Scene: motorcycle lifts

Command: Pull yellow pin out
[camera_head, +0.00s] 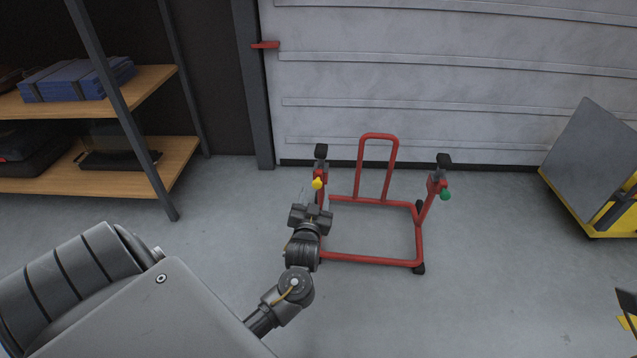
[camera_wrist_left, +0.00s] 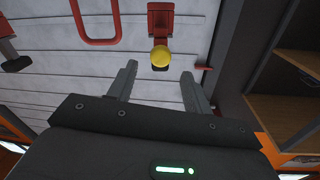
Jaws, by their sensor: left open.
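The yellow pin (camera_head: 317,183) has a round yellow knob and sits in the left upright of the red motorcycle lift (camera_head: 372,260). It also shows in the left wrist view (camera_wrist_left: 160,57), in front of the red upright. My left gripper (camera_head: 316,194) is just in front of the pin. In the left wrist view its two fingers (camera_wrist_left: 158,80) are apart, with the knob beyond the tips and between them sideways. Nothing is held. The pin's shaft is hidden behind the knob.
A green knob (camera_head: 446,194) sits on the lift's right upright. A shelf (camera_head: 150,165) with cases stands at the left. A grey and yellow cart (camera_head: 590,150) stands at the right. A ribbed grey door (camera_head: 440,90) is behind. The floor right of the lift is clear.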

